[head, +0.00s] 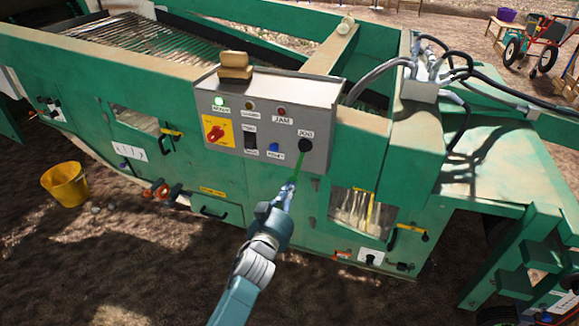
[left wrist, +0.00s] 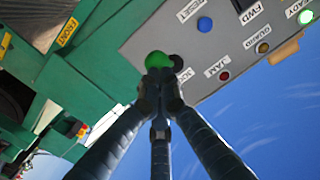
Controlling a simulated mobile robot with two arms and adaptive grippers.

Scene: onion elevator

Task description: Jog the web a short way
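The control panel (head: 290,95) is a grey box on the side of the green machine. Its black JOG button (head: 306,145) is at the panel's right end; in the left wrist view the button (left wrist: 177,61) is partly hidden behind my fingertips. The slatted metal web (head: 150,45) lies in the machine's bed at the upper left. My left gripper (head: 288,188) is below the JOG button, with its fingers drawn together. A green piece (left wrist: 158,60) is at the fingertips; I cannot tell whether they hold it or whether anything touches the button. My right gripper is out of view.
The panel also has a red switch on yellow (head: 215,132), a blue RESET button (head: 272,147) and a lit green lamp (head: 219,103). A brown block (head: 235,66) sits on top. A yellow bucket (head: 65,185) stands on the ground. Cables (head: 440,62) run above the machine.

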